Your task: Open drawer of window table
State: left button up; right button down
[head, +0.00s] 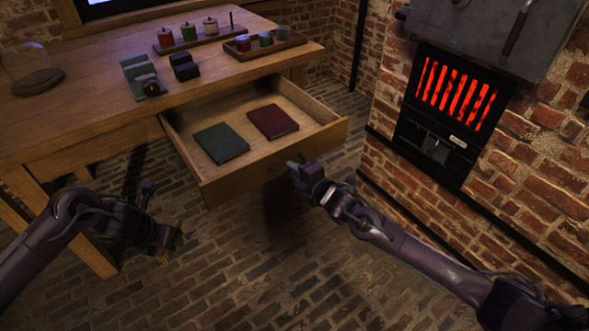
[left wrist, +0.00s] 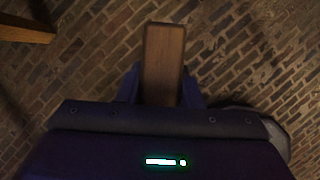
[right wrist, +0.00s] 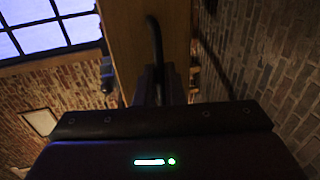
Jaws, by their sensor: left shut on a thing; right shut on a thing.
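The window table (head: 95,105) is wooden, and its drawer (head: 225,187) is pulled well out. A green book (head: 221,142) and a dark red book (head: 272,122) lie flat inside. My right gripper (head: 294,166) is at the drawer's front face. In the right wrist view it is shut on the dark curved drawer handle (right wrist: 154,40), against the wooden drawer front (right wrist: 128,45). My left gripper (head: 165,238) hangs low over the floor, left of the drawer. In the left wrist view it is shut on a brown wooden block (left wrist: 164,62).
On the tabletop stand a tray (head: 211,36) of jars, a second tray (head: 270,49) of jars, dark blocks and a glass dome (head: 25,68). A brick stove with a glowing red grate (head: 455,93) stands right of the drawer. The brick floor in front is clear.

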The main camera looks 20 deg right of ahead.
jog(key=c, duration=1.5)
grip_release()
jog(key=shift+c, duration=0.2)
jog(key=shift+s+d, duration=0.1)
